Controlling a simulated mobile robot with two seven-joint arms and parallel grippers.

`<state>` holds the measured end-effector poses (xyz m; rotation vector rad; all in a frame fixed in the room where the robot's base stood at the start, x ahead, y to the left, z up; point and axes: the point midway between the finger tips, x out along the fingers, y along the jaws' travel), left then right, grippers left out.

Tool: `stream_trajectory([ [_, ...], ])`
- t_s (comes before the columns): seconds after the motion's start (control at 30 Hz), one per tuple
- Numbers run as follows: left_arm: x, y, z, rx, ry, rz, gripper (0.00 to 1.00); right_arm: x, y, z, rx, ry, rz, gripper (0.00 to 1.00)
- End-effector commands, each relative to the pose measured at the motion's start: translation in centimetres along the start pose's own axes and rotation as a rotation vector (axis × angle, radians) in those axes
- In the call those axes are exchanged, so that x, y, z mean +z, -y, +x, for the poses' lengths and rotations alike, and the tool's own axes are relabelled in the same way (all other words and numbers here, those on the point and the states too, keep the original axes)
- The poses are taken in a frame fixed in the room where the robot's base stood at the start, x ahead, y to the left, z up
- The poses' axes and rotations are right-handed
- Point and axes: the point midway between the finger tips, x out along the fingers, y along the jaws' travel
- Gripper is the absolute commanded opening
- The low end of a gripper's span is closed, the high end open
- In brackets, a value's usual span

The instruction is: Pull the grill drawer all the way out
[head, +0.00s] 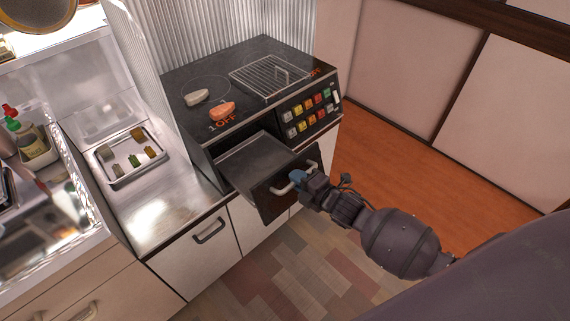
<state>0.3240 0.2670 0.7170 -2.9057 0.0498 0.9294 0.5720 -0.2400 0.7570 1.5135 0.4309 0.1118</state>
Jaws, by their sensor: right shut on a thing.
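The grill drawer (258,160) is a dark tray in the front of the black cooker (174,82), below the hob. It is slid part of the way out, and its front panel (268,205) stands clear of the cooker body. The panel has a pale curved handle (283,190). My right gripper (293,182) is at the handle, shut on it, with the arm reaching in from the lower right. The fingertips partly cover the handle. My left gripper is not in view.
On the hob lie a wire rack (262,78), a pale piece (196,97) and an orange piece (222,111). A metal counter with a small tray (118,176) and a sink is on the left. Open floor (290,268) lies in front of the cooker.

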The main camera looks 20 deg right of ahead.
Motion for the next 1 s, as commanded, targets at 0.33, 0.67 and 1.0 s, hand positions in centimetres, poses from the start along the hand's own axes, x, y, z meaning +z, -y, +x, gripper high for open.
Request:
stream_trajectory([
  [0.33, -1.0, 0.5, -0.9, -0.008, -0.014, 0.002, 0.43, 0.0, 0.9, -5.5, 0.002, 0.000, 0.000, 0.00],
  [0.67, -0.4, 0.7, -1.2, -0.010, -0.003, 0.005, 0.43, 0.0, 1.3, -6.3, 0.001, 0.000, 0.000, 0.00],
  [1.0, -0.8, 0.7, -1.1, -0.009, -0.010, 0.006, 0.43, 0.0, 1.3, -6.3, 0.001, 0.000, 0.000, 0.34],
])
